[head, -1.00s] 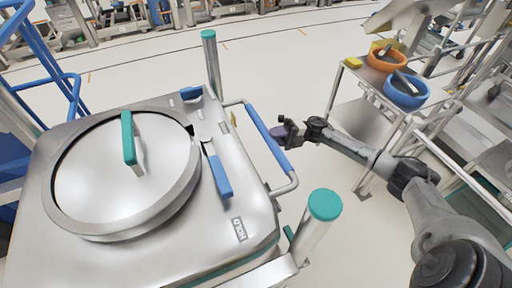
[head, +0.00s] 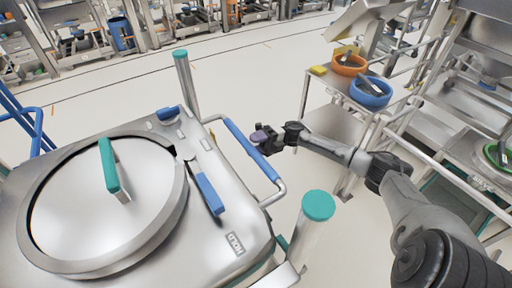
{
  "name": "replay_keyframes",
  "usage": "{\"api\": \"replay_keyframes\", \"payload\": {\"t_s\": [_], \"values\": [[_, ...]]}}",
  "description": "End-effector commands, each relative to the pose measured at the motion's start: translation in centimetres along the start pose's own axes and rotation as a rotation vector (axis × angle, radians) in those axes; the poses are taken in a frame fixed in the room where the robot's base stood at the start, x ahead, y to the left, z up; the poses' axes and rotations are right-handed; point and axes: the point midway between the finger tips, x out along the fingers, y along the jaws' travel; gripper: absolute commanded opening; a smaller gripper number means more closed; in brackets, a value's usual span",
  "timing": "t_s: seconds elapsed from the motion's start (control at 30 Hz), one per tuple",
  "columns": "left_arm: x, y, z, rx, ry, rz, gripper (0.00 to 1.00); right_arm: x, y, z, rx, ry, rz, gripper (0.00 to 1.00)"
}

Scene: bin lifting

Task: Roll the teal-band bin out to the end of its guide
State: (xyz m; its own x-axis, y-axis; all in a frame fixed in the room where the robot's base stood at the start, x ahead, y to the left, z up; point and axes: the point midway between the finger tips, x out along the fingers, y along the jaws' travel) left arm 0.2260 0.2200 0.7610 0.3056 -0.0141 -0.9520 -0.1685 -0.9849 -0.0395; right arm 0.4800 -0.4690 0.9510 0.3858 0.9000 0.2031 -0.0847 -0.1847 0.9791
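The steel bin (head: 215,225) fills the lower left of the head view. It has a round lid (head: 75,205) with a teal handle (head: 109,168), and part of a teal band (head: 240,268) shows low on its side. A blue-sleeved push bar (head: 250,150) runs along its right side. My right gripper (head: 262,138) is at the outer side of this bar, close to its middle. Whether it touches the bar, and whether its fingers are open or shut, is unclear. My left gripper is out of view. The guide cannot be made out.
Teal-capped posts stand at the bin's far corner (head: 182,75) and near right corner (head: 317,215). Pale floor (head: 255,80) is open beyond the bar.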

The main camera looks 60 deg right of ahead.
Motion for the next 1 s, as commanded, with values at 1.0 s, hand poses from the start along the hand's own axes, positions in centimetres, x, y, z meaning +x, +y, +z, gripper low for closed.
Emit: {"api": "replay_keyframes", "payload": {"t_s": [1.0], "values": [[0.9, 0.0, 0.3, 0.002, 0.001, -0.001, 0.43, -11.6, -0.2, 0.1, 0.000, -0.003, -0.005, 0.56]]}}
